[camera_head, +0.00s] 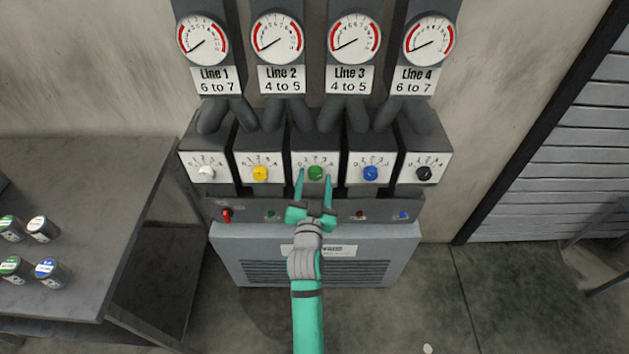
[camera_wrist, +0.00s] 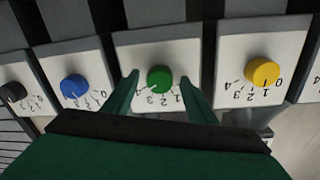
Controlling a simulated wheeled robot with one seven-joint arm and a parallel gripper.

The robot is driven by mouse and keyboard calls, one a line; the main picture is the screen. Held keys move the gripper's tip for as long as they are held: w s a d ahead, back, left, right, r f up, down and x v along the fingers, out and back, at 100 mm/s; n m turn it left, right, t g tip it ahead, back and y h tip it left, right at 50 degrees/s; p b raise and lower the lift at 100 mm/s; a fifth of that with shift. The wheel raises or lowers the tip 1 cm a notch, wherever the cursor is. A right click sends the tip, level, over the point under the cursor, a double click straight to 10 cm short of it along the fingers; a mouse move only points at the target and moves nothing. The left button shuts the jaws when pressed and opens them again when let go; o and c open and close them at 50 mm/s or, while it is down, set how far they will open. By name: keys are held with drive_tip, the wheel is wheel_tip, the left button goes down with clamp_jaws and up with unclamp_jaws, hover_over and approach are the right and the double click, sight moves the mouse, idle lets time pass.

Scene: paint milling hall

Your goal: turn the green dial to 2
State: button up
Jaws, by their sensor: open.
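The green dial (camera_head: 315,173) sits on the middle white plate of a row of dials, with numbers around it. In the wrist view the green dial (camera_wrist: 160,79) shows between my fingertips, with 1, 2, 3 and other marks beside it. Which number it points to is too small to tell. My gripper (camera_head: 314,172) is open, with one finger on each side of the green dial. A gap shows between each finger and the dial; I cannot tell how far forward the tips reach. My gripper also shows in the wrist view (camera_wrist: 160,82).
A yellow dial (camera_head: 260,173) and a white dial (camera_head: 205,173) are to the left; a blue dial (camera_head: 370,173) and a black dial (camera_head: 424,173) are to the right. Gauges hang above. A lower panel (camera_head: 290,212) carries small switches. A table (camera_head: 85,190) with paint cans stands left.

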drive_tip(key=c, duration=1.1)
drive_tip(key=shift+o, duration=0.2)
drive_tip(key=shift+n, duration=0.3)
drive_tip(key=n, duration=0.5)
drive_tip(key=shift+d+f, duration=0.1)
drive_tip(key=n, duration=0.6)
drive_tip(key=shift+d+t+y, duration=0.1)
drive_tip(key=shift+t+y, duration=0.2)
drive_tip(key=shift+t, duration=0.1)
drive_tip(key=shift+n, duration=0.4)
drive_tip(key=o, duration=1.1)
drive_tip(key=shift+c, duration=0.2)
